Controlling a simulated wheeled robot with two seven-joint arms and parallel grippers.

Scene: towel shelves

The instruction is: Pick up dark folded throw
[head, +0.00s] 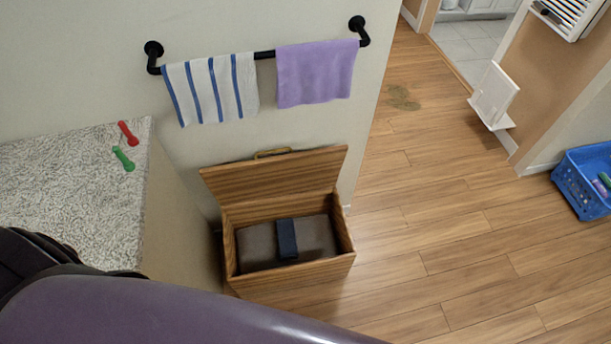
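The dark folded throw (287,240) is a small, narrow, navy bundle. It lies inside an open wooden chest (296,271), on top of a brown padded surface (258,246) that fills the chest's inside. The chest's lid stands tilted back toward the wall. A large purple-grey arm part of mine, with a black part at its left end, crosses the lower left of the head view. Neither gripper's fingers show, so I cannot see what they hold.
A speckled counter (60,180) at left carries a red item (128,133) and a green item (123,158). A black wall bar (265,54) holds a striped towel (212,90) and a purple towel (316,74). A blue basket (577,188) stands at far right.

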